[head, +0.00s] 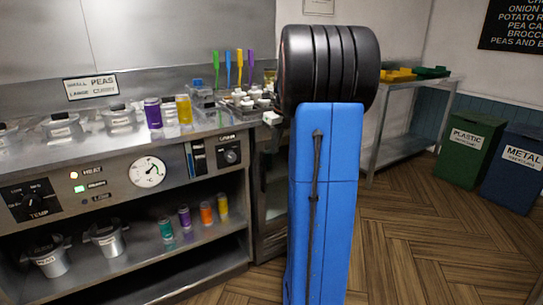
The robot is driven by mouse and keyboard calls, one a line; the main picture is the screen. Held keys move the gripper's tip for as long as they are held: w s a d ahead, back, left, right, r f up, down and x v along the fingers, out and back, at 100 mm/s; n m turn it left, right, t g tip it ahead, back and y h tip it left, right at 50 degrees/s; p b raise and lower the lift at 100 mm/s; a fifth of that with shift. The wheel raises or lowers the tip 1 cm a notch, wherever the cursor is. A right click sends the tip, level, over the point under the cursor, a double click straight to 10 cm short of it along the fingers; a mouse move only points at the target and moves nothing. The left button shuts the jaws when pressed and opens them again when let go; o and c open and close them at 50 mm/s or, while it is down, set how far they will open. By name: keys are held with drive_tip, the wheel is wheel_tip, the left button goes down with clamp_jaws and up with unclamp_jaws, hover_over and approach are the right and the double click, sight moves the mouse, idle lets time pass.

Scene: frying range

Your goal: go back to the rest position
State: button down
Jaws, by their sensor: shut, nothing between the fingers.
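My arm stands upright in the middle of the head view, a blue link (322,200) with a thick black ribbed joint (330,68) on top. My gripper does not show; the arm may hide it. A small white block (272,118) shows at the arm's left edge, and I cannot tell what it is part of.
A steel range (150,172) fills the left, with a dial, knobs and a lower shelf of cups and coloured jars. Its counter holds pots, jars and upright coloured utensils. A steel table (404,140), a green bin (468,150) and a blue bin (514,168) stand right. The wooden floor there is clear.

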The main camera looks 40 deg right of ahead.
drive_tip(key=v, duration=0.4)
drive_tip(key=shift+s, duration=0.2)
drive_tip(key=shift+a, duration=0.15)
